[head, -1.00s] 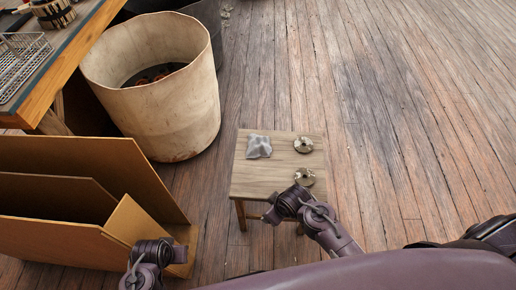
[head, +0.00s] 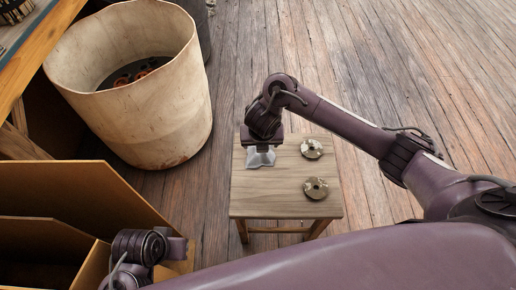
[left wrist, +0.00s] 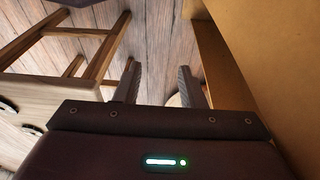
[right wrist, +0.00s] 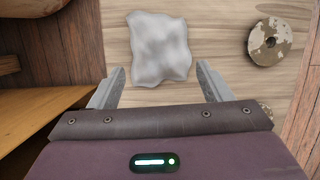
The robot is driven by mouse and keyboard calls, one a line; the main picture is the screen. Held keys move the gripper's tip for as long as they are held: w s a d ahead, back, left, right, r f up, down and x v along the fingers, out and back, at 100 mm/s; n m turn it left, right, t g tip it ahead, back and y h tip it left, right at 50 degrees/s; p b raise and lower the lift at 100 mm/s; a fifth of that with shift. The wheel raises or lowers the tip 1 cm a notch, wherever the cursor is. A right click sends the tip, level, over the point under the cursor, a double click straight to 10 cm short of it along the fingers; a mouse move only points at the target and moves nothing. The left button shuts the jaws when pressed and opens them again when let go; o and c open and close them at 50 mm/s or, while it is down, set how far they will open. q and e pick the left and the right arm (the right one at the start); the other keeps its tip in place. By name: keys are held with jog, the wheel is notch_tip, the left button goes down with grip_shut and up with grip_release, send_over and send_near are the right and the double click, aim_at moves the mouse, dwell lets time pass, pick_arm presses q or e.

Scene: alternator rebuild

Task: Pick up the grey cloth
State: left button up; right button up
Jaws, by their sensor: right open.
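The grey cloth (right wrist: 160,47) lies crumpled on the small wooden stool (head: 285,198). In the head view only its lower part (head: 260,158) shows beneath my right gripper, which hides the rest. My right gripper (right wrist: 157,85) is open above the stool, its fingers on either side of the cloth's near end in the right wrist view. Whether it touches the cloth I cannot tell. My left gripper (left wrist: 158,85) is open and empty, low beside the stool and a cardboard panel.
Two worn metal discs (head: 312,148) (head: 316,188) lie on the stool's right side. A large stained bin (head: 140,90) stands at the back left. An open cardboard box (head: 70,190) is at the left, below a workbench (head: 35,50). The plank floor at right is clear.

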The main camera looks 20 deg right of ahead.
jog(key=shift+b+x, duration=0.4)
jog(key=shift+x, duration=0.55)
jog(key=b+x, duration=0.2)
jog(key=x, duration=0.1)
jog(key=shift+w+f, duration=0.15)
jog(key=shift+f, duration=0.25)
jog(key=shift+w+f+b, duration=0.2)
jog(key=shift+f+b, duration=0.15)
jog(key=shift+f, duration=0.05)
pick_arm(q)
jog(key=d+t, duration=0.1)
jog(key=w+d+h, duration=0.1)
jog(key=d, duration=0.1)
jog(key=w+d+f+m+t, duration=0.1)
jog(key=shift+d+f+t+h, duration=0.1)
jog(key=shift+d+t+h, duration=0.2)
jog(key=shift+d+h, duration=0.1)
pick_arm(e)
jog(key=c, duration=1.1)
